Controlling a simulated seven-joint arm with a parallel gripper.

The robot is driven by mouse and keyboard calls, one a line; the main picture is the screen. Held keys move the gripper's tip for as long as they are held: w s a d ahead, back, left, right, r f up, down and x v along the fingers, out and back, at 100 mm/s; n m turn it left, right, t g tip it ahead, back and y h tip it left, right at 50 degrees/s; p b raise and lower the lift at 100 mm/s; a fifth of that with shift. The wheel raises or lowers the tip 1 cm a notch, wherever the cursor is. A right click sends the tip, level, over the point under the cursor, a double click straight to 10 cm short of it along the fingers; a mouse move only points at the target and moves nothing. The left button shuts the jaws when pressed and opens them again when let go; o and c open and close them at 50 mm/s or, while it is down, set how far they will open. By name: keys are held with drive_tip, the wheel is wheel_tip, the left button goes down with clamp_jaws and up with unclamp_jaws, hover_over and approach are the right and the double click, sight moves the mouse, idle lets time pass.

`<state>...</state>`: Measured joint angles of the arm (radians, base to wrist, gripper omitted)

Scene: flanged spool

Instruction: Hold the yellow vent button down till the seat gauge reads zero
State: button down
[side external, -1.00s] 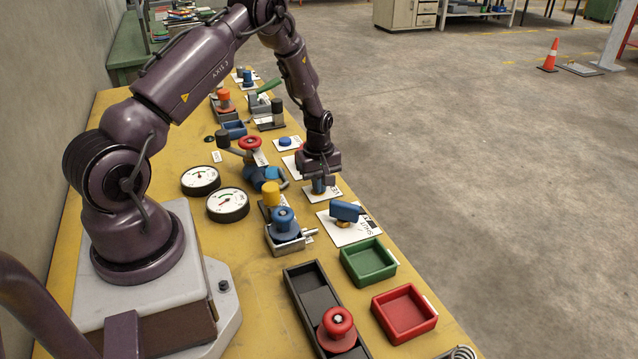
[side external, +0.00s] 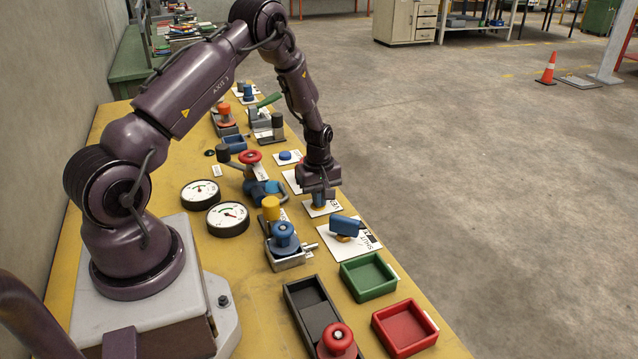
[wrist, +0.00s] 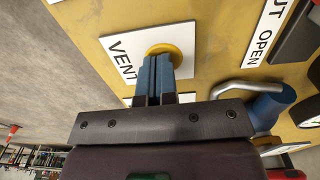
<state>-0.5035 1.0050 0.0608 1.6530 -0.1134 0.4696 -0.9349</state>
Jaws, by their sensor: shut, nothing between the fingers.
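The yellow vent button (wrist: 166,47) is a round disc on a white card marked VENT (wrist: 122,50) in the wrist view. My gripper (wrist: 160,60) has its blue fingers shut together with nothing between them. The fingertips overlap the button and hide its middle; I cannot tell how far down it is pressed. In the side view my gripper (side external: 319,206) points down at the vent card near the bench edge. Two white dial gauges, a rear one (side external: 200,193) and a front one (side external: 228,218), lie left of it. I cannot read their labels or values.
A blue handle (side external: 346,226) on a card marked SHUT stands just in front of the vent card. Valves with a red knob (side external: 250,157) and a yellow cap (side external: 271,207) are to the left. Green (side external: 368,276) and red (side external: 405,328) trays lie nearer the camera.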

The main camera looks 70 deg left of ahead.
wheel_tip(320, 180, up, 14)
idle(0.4)
drive_tip(key=shift+f, duration=0.1)
drive_tip(key=s+d+r+m+t, duration=0.2)
drive_tip(key=s+d+r+m, duration=0.6)
drive_tip(key=d+r+m, duration=0.1)
drive_tip(key=s+d+r+m+t, duration=0.3)
drive_tip(key=s+d+r+m, duration=0.6)
drive_tip(key=d+r, duration=0.2)
drive_tip(key=d, duration=0.2)
drive_tip(key=shift+s+d+r, duration=0.25)
drive_tip(key=shift+d+r, duration=0.1)
drive_tip(key=shift+r, duration=0.05)
